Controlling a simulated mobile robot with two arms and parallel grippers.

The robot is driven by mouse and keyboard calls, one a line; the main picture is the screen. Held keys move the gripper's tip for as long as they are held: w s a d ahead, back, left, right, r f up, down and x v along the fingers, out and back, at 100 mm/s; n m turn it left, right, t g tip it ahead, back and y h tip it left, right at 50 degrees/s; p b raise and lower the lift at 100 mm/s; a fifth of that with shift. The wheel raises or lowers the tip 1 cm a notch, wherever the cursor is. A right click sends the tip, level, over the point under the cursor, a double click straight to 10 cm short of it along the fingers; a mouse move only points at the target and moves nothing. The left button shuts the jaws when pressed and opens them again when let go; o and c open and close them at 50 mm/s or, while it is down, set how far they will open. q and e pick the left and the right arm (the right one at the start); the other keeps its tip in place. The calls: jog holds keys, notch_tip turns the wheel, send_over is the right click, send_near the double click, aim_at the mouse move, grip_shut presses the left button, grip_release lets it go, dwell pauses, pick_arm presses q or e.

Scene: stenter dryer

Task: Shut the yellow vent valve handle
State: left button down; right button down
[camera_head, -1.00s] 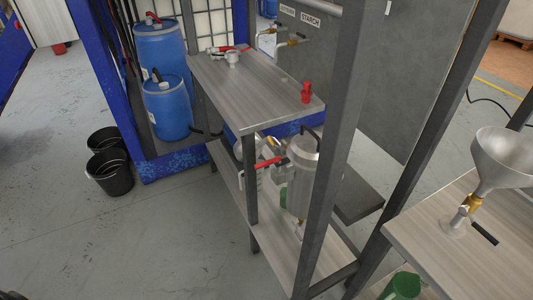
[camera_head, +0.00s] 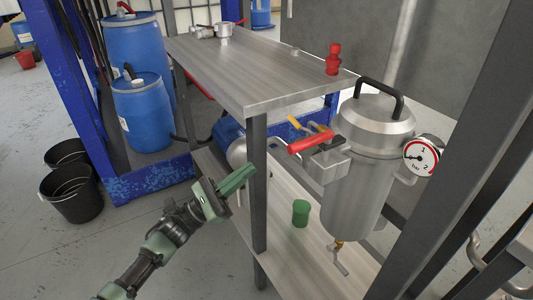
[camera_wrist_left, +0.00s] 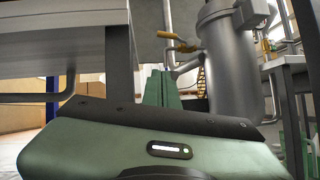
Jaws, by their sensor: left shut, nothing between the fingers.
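The yellow vent valve handle (camera_head: 296,123) shows just behind a red lever handle (camera_head: 311,142), beside the steel filter vessel (camera_head: 365,165). It also shows in the left wrist view (camera_wrist_left: 185,45) on a pipe left of the vessel, above and beyond the fingertips. My left gripper (camera_head: 242,176) is shut and empty. My right gripper is not in view.
A pressure gauge (camera_head: 421,155) is on the vessel's right. A green cup (camera_head: 300,213) stands on the lower shelf. Black buckets (camera_head: 70,195) and blue drums (camera_head: 141,110) are at left.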

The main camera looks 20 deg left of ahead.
aim_at(302, 127)
pick_arm(q)
jog(key=s+r+x, duration=0.1)
jog(key=x, duration=0.5)
jog(key=r+p+x, duration=0.1)
jog(key=x, duration=0.5)
jog(key=shift+s+r, duration=0.2)
jog(key=shift+r, duration=0.2)
jog(key=shift+a, duration=0.2)
jog(key=shift+r+m+g+h, duration=0.15)
jog(key=shift+m+g+h, duration=0.15)
jog(key=shift+m, duration=0.3)
